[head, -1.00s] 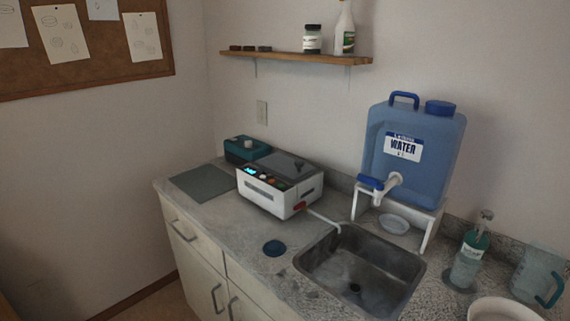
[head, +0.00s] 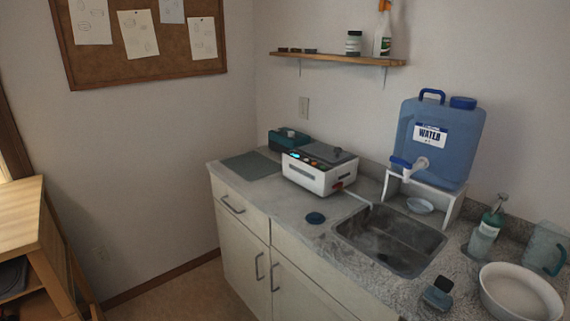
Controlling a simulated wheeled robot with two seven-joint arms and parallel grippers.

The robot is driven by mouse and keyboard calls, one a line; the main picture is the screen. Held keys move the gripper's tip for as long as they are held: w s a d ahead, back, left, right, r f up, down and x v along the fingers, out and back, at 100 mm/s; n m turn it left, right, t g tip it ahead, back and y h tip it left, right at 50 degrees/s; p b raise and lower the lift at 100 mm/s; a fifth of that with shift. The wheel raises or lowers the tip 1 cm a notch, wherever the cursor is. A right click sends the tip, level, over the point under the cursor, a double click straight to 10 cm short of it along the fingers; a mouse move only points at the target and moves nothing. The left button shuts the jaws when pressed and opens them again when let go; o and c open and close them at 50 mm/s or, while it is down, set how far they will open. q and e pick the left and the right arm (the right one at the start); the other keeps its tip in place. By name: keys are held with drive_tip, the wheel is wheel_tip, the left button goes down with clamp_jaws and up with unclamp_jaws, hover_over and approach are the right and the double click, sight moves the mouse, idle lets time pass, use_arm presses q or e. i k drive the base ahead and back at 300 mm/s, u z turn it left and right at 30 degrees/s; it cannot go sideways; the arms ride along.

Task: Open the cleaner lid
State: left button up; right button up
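The cleaner (head: 318,169) is a white box with a dark front control panel and a small lit display. It stands on the counter left of the sink. Its grey lid (head: 331,153) with a dark knob lies on top and looks closed. A red part and a pale hose are at its right side. Neither of my grippers is in the head view.
The sink (head: 390,242) is right of the cleaner, with a blue water container (head: 436,143) on a white stand behind it. A white basin (head: 521,291) stands at right.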

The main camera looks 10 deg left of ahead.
sight(333, 157)
drive_tip(key=z, duration=0.55)
drive_tip(key=k, duration=0.35)
drive_tip(key=u, duration=1.75)
drive_tip(key=i, duration=1.15)
drive_tip(key=z, duration=1.25)
drive_tip(key=i, duration=0.55)
drive_tip(key=z, duration=0.55)
